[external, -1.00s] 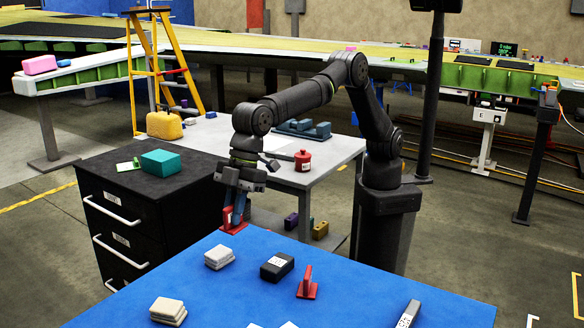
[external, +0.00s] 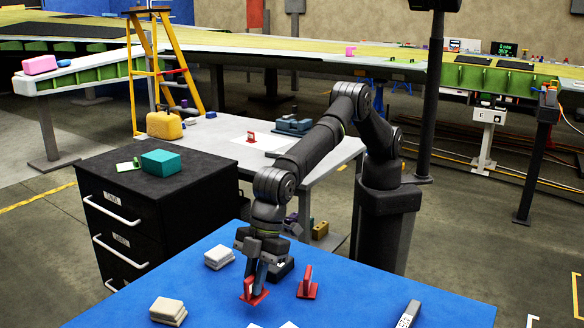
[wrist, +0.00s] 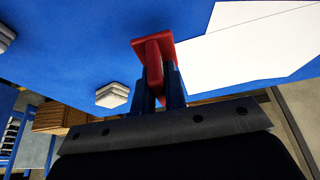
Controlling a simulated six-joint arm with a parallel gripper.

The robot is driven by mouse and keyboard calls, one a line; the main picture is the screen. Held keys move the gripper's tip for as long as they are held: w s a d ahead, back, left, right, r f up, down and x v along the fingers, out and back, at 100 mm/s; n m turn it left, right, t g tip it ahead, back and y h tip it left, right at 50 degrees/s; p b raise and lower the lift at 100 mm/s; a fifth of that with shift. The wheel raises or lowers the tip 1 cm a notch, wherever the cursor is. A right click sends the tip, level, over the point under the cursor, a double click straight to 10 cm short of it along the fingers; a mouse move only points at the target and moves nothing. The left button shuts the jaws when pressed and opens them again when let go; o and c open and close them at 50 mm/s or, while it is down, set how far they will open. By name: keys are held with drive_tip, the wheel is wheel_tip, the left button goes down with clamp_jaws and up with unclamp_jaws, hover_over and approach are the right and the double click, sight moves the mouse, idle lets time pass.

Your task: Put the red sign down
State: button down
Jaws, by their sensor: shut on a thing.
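My gripper (external: 257,280) points down over the blue table and is shut on a red sign (external: 249,293). In the wrist view the red sign (wrist: 153,48) sits between the two blue fingers of my gripper (wrist: 159,88), with its flat base away from my palm. The sign is low over the blue tabletop; I cannot tell whether it touches. A second red sign (external: 307,285) stands upright on the blue table just right of my gripper. Another small red sign (external: 251,137) stands on white paper on the grey table behind.
Pale stacked blocks (external: 219,257) and (external: 168,311) lie on the blue table (external: 120,290). A black block (external: 284,269) is close behind my gripper, partly hidden. White sheets (wrist: 250,45) lie nearby, and a grey marked bar (external: 408,314) is at the right. A black cabinet (external: 140,215) stands behind left.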

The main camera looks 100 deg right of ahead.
drive_tip(key=shift+f, duration=2)
drive_tip(key=shift+f, duration=0.1)
drive_tip(key=c, duration=1.5)
unclamp_jaws()
drive_tip(key=v, duration=1.2)
